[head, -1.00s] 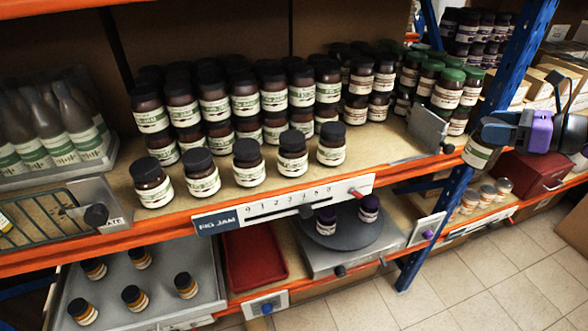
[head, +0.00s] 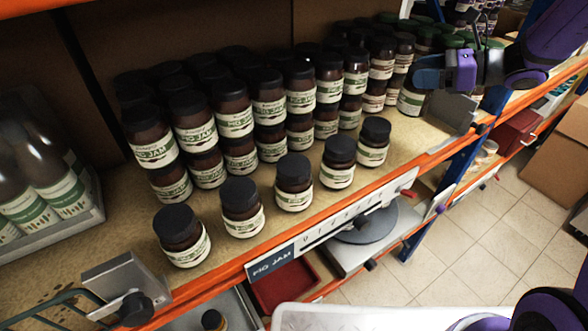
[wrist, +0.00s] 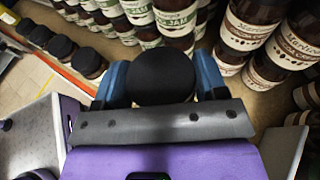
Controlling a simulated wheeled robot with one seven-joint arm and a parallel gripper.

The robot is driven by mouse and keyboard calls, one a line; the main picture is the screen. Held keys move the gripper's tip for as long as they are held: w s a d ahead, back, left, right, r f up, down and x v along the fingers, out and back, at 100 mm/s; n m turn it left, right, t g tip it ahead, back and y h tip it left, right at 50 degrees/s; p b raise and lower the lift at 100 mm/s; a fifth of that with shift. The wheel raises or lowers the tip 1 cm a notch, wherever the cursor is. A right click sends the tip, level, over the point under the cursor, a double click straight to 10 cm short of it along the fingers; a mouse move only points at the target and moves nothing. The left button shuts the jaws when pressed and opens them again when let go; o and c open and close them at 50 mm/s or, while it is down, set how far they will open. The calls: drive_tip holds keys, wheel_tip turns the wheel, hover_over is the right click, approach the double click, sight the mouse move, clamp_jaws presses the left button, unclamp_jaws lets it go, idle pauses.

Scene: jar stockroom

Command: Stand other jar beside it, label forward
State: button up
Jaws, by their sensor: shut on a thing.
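My gripper (head: 428,80) is at the upper right of the head view, over the shelf. Its blue fingers are shut on a jar (head: 411,101) with a pale, green-banded label. In the wrist view the black lid (wrist: 162,75) of this held jar sits between the fingers and hides its label. In the head view part of the label shows towards the camera. I cannot tell whether the jar touches the shelf. A front row of black-lidded fig jam jars stands along the shelf edge, labels outward; its rightmost jar (head: 374,141) is left of my gripper.
Stacked fig jam jars (head: 218,120) fill the shelf behind the row. A grey divider plate (head: 452,112) stands at the front edge, close to the held jar. Other jars (wrist: 250,25) with brown-lettered labels are close to the right finger. Bare shelf (head: 420,137) shows right of the row.

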sight(410, 112)
drive_tip(key=shift+w+a, duration=0.1)
drive_tip(key=shift+a, duration=0.15)
drive_tip(key=shift+f, duration=4.95)
drive_tip(key=o, duration=1.5)
drive_tip(key=shift+f, duration=0.15)
